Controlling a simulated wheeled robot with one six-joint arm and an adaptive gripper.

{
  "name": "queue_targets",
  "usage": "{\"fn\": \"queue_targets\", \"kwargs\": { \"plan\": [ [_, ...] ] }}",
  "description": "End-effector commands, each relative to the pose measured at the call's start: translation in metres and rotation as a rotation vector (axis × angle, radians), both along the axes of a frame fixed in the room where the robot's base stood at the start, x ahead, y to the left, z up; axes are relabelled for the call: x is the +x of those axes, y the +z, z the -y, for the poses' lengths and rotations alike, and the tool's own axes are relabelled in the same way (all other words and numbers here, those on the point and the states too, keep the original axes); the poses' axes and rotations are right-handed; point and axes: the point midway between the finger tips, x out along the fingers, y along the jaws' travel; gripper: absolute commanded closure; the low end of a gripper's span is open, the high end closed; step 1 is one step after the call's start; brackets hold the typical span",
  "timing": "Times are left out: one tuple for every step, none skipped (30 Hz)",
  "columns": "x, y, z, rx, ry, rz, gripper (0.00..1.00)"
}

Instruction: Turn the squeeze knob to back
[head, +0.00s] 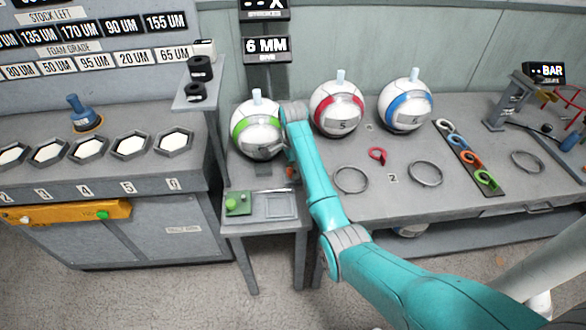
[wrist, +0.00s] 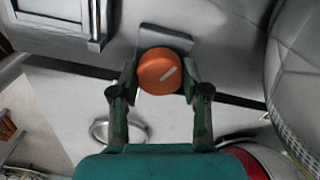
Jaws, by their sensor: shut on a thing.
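The squeeze knob (wrist: 158,72) is a round orange knob with a pale pointer line, seen in the middle of the wrist view. The line runs slantwise toward the upper right of that view. My gripper (wrist: 160,82) has one finger on each side of the knob and is shut on it. In the head view the knob (head: 290,172) shows only as a small orange spot beside my arm, on the small stand below the green-striped ball (head: 257,130). My arm hides most of the gripper there.
A green control box (head: 238,203) and a shallow tray (head: 281,206) sit on the stand's front. Red-striped (head: 337,108) and blue-striped (head: 405,105) balls stand on the right bench, with metal rings (head: 351,180) and coloured clips (head: 466,158). A large pale ball (wrist: 300,85) is close on the wrist view's right.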

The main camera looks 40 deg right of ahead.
Motion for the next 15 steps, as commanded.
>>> {"fn": "queue_targets", "kwargs": {
  "plan": [
    [0.0001, -0.0002, 0.0000, 0.000, 0.014, 0.001, 0.89],
    [0.0001, -0.0002, 0.0000, 0.000, 0.026, 0.001, 0.89],
    [0.0001, -0.0002, 0.0000, 0.000, 0.044, 0.001, 0.89],
    [0.0001, -0.0002, 0.0000, 0.000, 0.060, 0.001, 0.89],
    [0.0001, -0.0002, 0.0000, 0.000, 0.077, 0.001, 0.89],
    [0.0001, -0.0002, 0.0000, 0.000, 0.104, 0.001, 0.89],
    [0.0001, -0.0002, 0.0000, 0.000, 0.125, 0.001, 0.89],
    [0.0001, -0.0002, 0.0000, 0.000, 0.147, 0.001, 0.89],
    [0.0001, -0.0002, 0.0000, 0.000, 0.180, 0.001, 0.89],
    [0.0001, -0.0002, 0.0000, 0.000, 0.206, 0.001, 0.89],
    [0.0001, -0.0002, 0.0000, 0.000, 0.233, 0.001, 0.89],
    [0.0001, -0.0002, 0.0000, 0.000, 0.269, 0.000, 0.89],
    [0.0001, -0.0002, 0.0000, 0.000, 0.298, 0.000, 0.89],
    [0.0001, -0.0002, 0.0000, 0.000, 0.327, 0.000, 0.89],
    [0.0001, -0.0002, 0.0000, 0.000, 0.364, 0.000, 0.89]
  ]
}}
